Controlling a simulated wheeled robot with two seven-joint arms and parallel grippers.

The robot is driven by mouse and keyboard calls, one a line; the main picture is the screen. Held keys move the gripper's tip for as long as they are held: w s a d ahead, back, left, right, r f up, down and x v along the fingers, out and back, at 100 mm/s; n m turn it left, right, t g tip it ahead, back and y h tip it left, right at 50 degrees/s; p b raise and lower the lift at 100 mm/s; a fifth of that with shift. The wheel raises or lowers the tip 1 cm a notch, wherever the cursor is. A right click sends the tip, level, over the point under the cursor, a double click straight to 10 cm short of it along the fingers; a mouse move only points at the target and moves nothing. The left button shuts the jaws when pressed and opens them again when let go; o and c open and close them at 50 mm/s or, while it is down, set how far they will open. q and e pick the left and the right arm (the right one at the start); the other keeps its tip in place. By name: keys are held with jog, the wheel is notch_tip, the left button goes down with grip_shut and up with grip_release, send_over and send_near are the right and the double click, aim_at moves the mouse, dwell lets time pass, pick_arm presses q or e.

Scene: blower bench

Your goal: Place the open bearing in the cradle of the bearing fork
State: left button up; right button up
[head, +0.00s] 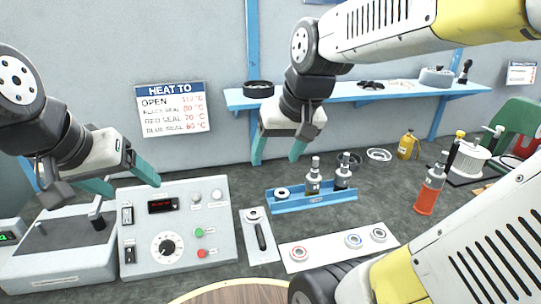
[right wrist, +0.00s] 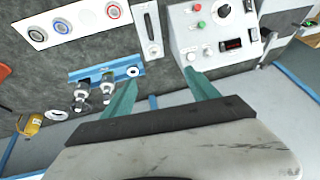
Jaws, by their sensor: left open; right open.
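The bearing fork (head: 262,238), with a dark handle on a white plate, lies at the bench's middle. A small unsealed-looking metal ring (head: 253,214), apparently the open bearing, is at the fork's far end. It also shows in the right wrist view (right wrist: 153,50). How it sits in the cradle is too small to tell. My right gripper (head: 278,158) is open and empty, above and behind the fork, near the blue tray. My left gripper (head: 121,184) is open and empty above the left-hand control boxes, well away from the fork.
A white strip (head: 326,258) holds red-, blue- and dark-sealed bearings, with a gap between red and blue. A blue tray (head: 314,201) holds a ring and two metal-topped pieces. A control box (head: 178,262) stands left of the fork.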

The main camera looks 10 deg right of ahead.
jog(key=shift+t, duration=0.7)
jog(key=s, duration=0.3)
jog(key=s+r, duration=0.1)
jog(key=s, duration=0.1)
jog(key=shift+s, duration=0.1)
